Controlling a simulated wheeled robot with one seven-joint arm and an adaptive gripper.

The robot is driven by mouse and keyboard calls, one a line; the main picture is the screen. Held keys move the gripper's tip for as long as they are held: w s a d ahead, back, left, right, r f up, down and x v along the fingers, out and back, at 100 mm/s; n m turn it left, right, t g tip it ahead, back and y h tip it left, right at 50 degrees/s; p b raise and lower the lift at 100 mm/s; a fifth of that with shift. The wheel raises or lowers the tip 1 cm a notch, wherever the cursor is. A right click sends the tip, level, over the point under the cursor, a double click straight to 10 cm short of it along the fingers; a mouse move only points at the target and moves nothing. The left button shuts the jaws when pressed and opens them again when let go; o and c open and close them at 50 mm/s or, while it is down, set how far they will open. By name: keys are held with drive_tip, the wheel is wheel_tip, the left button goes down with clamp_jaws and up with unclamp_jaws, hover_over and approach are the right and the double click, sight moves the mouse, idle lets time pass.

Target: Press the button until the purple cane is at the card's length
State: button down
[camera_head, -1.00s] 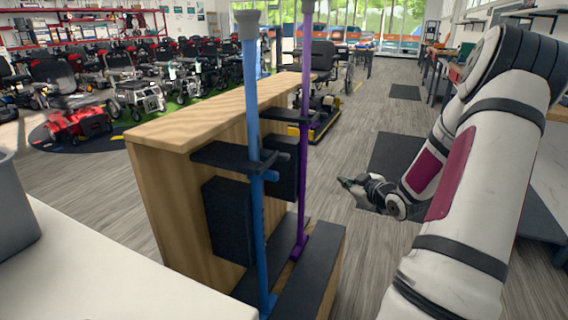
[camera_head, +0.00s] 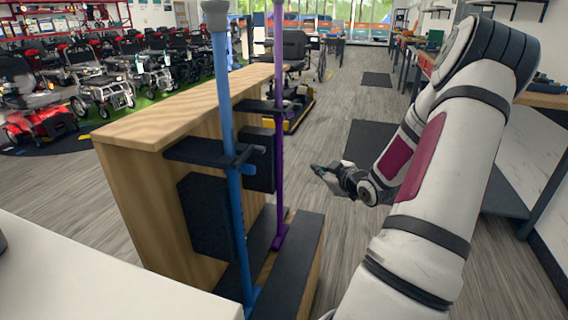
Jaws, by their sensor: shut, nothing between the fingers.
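The purple cane (camera_head: 280,140) stands upright in the wooden stand, behind and to the right of the blue cane (camera_head: 226,120). Its foot rests on the dark base and its top runs out of the frame. A dark bracket holds each cane partway up. I cannot make out a button on the purple cane, nor a card. My gripper (camera_head: 322,172) is shut and empty, over the floor to the right of the stand, apart from both canes and pointing left towards the purple cane.
The wooden stand (camera_head: 128,200) has dark pads on its side and a dark low base. A white table top (camera_head: 80,270) fills the lower left. Scooters and wheelchairs (camera_head: 95,80) line the back left. Grey floor (camera_head: 330,110) is open beyond the stand, with dark mats (camera_head: 372,142).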

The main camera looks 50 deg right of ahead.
sight(284, 160)
drive_tip(key=w+a+b, duration=0.2)
drive_tip(key=w, duration=0.4)
drive_tip(key=shift+w+a+b, duration=0.25)
drive_tip(key=shift+a+b, duration=0.05)
drive_tip(key=shift+b, duration=0.1)
drive_tip(key=shift+w, duration=0.1)
idle(1.1)
drive_tip(key=shift+w+a, duration=0.15)
drive_tip(key=shift+w, duration=0.15)
drive_tip(key=shift+w+a+b, duration=0.15)
drive_tip(key=shift+w+b, duration=0.2)
drive_tip(key=shift+w, duration=0.1)
idle(0.7)
drive_tip(key=shift+w+a+r, duration=0.1)
drive_tip(key=shift+w+a, duration=0.15)
drive_tip(key=shift+w, duration=0.15)
idle(0.4)
drive_tip(key=shift+s+d+p, duration=0.15)
drive_tip(key=shift+s+d, duration=0.05)
drive_tip(key=shift+s, duration=0.35)
drive_tip(key=shift+s+d+p, duration=0.15)
drive_tip(key=shift+s+d, duration=0.05)
drive_tip(key=shift+s, duration=0.3)
